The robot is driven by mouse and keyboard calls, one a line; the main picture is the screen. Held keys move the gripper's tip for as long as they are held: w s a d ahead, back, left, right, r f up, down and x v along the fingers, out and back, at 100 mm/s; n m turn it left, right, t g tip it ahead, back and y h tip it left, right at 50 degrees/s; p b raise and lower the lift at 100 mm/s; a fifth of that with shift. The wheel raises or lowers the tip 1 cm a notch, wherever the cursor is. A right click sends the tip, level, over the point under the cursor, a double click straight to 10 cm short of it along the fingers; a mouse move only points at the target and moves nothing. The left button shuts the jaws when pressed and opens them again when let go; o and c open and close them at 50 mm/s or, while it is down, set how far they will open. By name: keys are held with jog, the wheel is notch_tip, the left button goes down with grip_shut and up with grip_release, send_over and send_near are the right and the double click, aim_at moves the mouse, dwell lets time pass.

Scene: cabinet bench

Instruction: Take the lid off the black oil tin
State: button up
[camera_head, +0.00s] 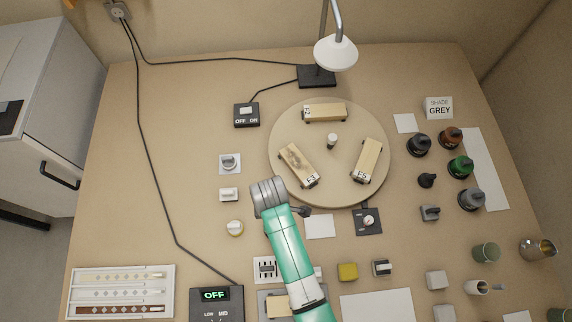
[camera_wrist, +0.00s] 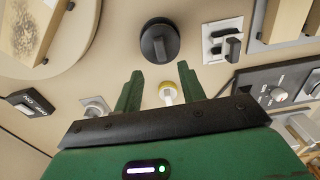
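Several round pots with knobbed lids stand at the right of the bench in the head view. The black one (camera_head: 418,145) looks like the black oil tin; it is upright with its dark lid on. Brown (camera_head: 450,137), green (camera_head: 460,166) and grey (camera_head: 471,199) pots stand close by. My gripper is well to the left of them, near the front-left edge of the turntable; its fingers are hidden in the head view. In the wrist view my gripper (camera_wrist: 160,76) is open, with nothing between its fingertips. A black round knobbed object (camera_wrist: 159,40) lies beyond them; I cannot tell which it is.
The turntable (camera_head: 331,178) carries wooden blocks. A lamp (camera_head: 335,52) stands behind it. A small black object (camera_head: 427,180) and a grey knob (camera_head: 430,212) are near the pots. A metal jug (camera_head: 537,249) is at the right. Switches and dials lie left of the turntable.

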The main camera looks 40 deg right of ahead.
jog(key=shift+s+a, duration=0.1)
jog(key=shift+a+f, duration=0.1)
jog(key=shift+f, duration=0.3)
jog(key=shift+s+f, duration=0.1)
jog(key=shift+f, duration=0.5)
jog(key=f, duration=0.2)
jog(key=f+b, duration=0.1)
jog(key=f, duration=0.2)
jog(key=shift+d+f+b, duration=0.3)
jog(key=shift+f, duration=0.05)
grip_shut()
